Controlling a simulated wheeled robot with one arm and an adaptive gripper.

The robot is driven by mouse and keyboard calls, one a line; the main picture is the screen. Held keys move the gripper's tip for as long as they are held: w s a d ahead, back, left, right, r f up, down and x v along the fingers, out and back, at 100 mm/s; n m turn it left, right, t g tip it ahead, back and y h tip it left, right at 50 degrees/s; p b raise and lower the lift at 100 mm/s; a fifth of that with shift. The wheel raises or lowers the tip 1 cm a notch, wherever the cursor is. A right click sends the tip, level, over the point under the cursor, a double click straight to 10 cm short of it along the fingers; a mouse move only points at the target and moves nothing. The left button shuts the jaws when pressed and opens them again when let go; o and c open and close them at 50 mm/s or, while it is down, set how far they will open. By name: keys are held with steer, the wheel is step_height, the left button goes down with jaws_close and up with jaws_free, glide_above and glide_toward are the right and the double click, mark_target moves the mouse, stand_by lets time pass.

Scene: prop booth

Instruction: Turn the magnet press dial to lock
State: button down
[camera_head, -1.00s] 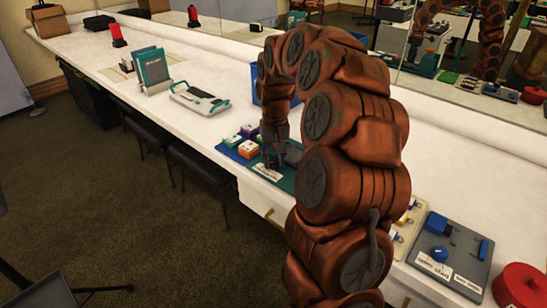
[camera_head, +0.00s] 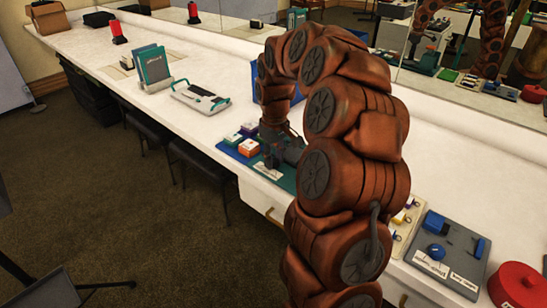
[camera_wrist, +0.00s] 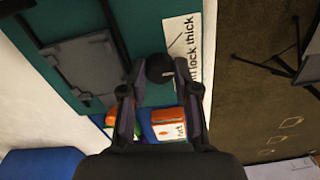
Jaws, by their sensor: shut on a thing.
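The dial (camera_wrist: 160,68) is a small round black knob on the dark green press board (camera_wrist: 150,25) in the wrist view. The dial's pointer direction cannot be made out. A grey hinged plate (camera_wrist: 84,64) lies on the board beside the dial. In the head view my gripper (camera_head: 270,160) is low over the board (camera_head: 287,182), and the dial is hidden.
Small colored boxes (camera_head: 248,147) stand on a blue mat close beside the board. A grey panel (camera_head: 448,255) with blue parts and a red round case (camera_head: 518,288) lie to the right. A mirror runs along the back.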

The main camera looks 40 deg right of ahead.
steer(key=c, duration=0.8)
jaws_free()
steer(key=shift+c, duration=0.2)
